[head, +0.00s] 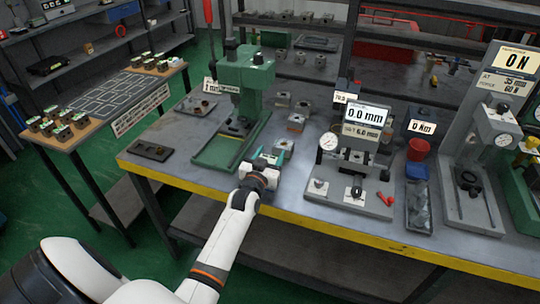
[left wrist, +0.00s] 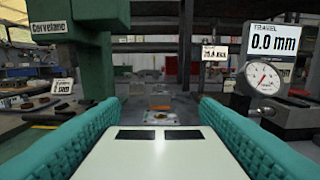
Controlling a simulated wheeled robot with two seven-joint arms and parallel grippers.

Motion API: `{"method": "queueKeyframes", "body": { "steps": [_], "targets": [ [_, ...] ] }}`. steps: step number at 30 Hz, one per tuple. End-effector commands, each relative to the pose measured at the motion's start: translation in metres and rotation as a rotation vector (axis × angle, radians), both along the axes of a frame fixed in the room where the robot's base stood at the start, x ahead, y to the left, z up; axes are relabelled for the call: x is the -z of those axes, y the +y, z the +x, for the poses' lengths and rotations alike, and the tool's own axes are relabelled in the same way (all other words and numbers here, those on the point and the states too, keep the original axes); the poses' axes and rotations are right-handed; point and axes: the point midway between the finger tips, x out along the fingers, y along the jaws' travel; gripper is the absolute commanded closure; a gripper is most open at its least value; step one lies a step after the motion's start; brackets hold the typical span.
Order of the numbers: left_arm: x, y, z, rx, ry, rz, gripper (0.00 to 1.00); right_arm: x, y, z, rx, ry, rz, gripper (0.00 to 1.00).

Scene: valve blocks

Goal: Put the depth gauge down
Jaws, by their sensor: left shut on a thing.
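My left gripper (head: 267,158) is over the front part of the bench, between the green press and the travel-dial stand. Its teal fingers stand apart with a small grey thing between them, which I take for the depth gauge (head: 268,159); its shape is too small to make out. In the left wrist view the two teal fingers of my left gripper (left wrist: 160,112) flank a pale surface with two dark patches. I cannot tell there how much of the gauge shows, or whether it touches the bench. My right gripper is in neither view.
A green press (head: 250,85) stands left of the gripper. A dial stand (head: 350,165) reading 0.0 mm is to the right, with a red cup (head: 418,150) beyond it. Small blocks (head: 296,122) lie behind. The yellow bench edge (head: 300,222) runs along the front.

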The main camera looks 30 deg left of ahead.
Motion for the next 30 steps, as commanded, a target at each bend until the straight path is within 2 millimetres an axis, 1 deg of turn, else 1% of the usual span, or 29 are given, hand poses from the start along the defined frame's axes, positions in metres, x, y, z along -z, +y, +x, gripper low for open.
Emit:
{"method": "queueKeyframes", "body": {
  "steps": [5, 9, 10, 13, 20, 24, 26, 30],
  "targets": [
    [-0.001, 0.000, 0.000, 0.000, -0.002, 0.000, 0.70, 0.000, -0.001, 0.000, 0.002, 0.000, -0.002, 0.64],
    [0.003, 0.000, 0.000, 0.000, -0.002, 0.000, 0.70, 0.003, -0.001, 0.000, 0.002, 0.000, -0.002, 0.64],
    [0.003, 0.000, 0.000, 0.000, -0.001, 0.000, 0.39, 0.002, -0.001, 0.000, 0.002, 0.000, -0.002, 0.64],
    [0.002, 0.000, 0.000, 0.000, 0.000, 0.000, 0.23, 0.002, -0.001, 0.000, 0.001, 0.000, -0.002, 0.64],
    [0.002, 0.000, 0.000, 0.000, 0.000, 0.000, 0.22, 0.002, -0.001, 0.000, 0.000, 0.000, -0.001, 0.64],
    [-0.002, 0.000, -0.001, 0.000, 0.000, 0.000, 0.22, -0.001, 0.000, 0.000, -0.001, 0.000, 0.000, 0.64],
    [0.000, -0.002, -0.008, 0.001, 0.001, 0.000, 0.22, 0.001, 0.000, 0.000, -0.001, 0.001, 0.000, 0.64],
    [0.000, -0.008, -0.034, 0.000, 0.001, 0.000, 0.22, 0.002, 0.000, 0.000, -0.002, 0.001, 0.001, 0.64]
  ]
}}
